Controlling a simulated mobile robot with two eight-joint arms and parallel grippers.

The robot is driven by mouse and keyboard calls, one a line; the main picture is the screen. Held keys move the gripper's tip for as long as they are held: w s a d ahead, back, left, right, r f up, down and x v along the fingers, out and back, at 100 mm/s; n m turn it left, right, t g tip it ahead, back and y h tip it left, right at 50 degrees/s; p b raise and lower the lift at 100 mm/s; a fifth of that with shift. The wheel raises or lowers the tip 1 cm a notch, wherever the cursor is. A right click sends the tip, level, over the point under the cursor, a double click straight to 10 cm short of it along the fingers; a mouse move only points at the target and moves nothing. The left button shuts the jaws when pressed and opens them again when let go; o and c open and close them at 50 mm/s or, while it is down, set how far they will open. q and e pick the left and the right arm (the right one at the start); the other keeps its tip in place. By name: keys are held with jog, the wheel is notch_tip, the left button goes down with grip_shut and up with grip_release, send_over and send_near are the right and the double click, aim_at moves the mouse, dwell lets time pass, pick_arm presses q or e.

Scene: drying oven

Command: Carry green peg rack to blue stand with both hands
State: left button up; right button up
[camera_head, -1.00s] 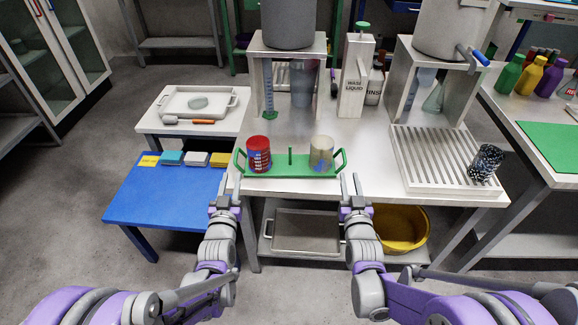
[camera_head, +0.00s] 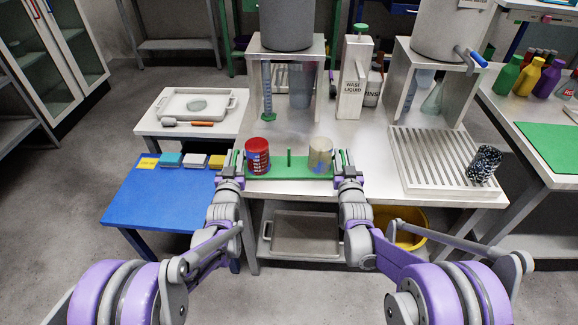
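The green peg rack (camera_head: 290,172) sits on the front edge of the white table. It has a short centre peg, with a red labelled can (camera_head: 257,156) at its left and a beige and blue container (camera_head: 320,155) at its right. My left gripper (camera_head: 234,161) is at the rack's left handle, fingers apart on either side of it. My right gripper (camera_head: 344,161) is at the right handle in the same way. Any contact between fingers and handles is too small to tell. The blue stand (camera_head: 150,205) is low, left of the table.
Yellow, teal, white and yellow blocks line the stand's back edge; its front is bare. A white side table (camera_head: 200,127) with a tray stands behind it. A slatted rack (camera_head: 430,165) with a dark speckled cup (camera_head: 485,163) is at right. A yellow basin (camera_head: 400,228) is below.

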pick_arm(q)
grip_shut()
pick_arm(e)
grip_shut()
pick_arm(q)
jog(key=shift+a, duration=0.25)
pick_arm(e)
jog(key=shift+d, duration=0.25)
dwell(0.7)
